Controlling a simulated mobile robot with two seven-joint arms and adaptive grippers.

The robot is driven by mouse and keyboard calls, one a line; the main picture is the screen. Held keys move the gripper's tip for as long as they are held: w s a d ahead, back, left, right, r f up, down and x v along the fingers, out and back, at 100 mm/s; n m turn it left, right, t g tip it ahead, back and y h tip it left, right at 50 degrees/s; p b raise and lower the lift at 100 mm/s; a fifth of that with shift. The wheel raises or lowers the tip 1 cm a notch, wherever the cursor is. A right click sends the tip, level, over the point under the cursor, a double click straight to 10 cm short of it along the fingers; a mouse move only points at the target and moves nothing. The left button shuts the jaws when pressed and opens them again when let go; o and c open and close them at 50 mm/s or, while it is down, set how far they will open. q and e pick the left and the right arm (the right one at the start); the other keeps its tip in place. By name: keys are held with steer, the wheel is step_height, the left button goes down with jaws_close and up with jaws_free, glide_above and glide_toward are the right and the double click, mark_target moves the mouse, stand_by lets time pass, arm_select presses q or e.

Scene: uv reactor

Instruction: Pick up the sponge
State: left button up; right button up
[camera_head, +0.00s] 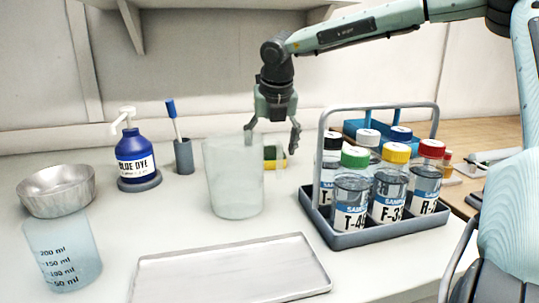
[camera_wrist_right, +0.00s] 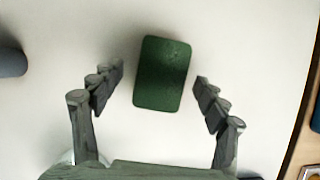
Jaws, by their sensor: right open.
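The sponge (camera_head: 280,163), yellow with a dark green side, lies on the white counter behind the translucent beaker (camera_head: 234,185), which hides part of it in the head view. In the right wrist view the sponge (camera_wrist_right: 162,73) shows its green top, a rounded rectangle between the fingers. My right gripper (camera_head: 271,143) points down over the sponge, open and empty. Its fingers (camera_wrist_right: 159,76) are spread on either side of the sponge, with a gap on both sides. My left gripper is not in view.
A grey rack (camera_head: 345,240) of several sample bottles stands right of the sponge. A marker holder (camera_head: 183,157) and a blue dye bottle (camera_head: 136,160) stand to the left. A metal bowl (camera_head: 57,190), a measuring beaker (camera_head: 62,255) and a flat tray (camera_head: 230,275) are nearer.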

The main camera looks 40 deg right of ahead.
steer(key=shift+d+f, duration=0.15)
steer(key=shift+f, duration=0.2)
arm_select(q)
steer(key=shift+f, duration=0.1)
arm_select(e)
steer(key=shift+c, duration=0.2)
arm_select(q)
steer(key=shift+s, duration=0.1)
arm_select(e)
steer(key=c, duration=0.8)
steer(key=shift+o, duration=0.2)
steer(key=shift+r, duration=0.1)
step_height(320, 180, up, 16)
step_height(320, 180, up, 12)
steer(key=p, duration=0.2)
glide_above(272, 151)
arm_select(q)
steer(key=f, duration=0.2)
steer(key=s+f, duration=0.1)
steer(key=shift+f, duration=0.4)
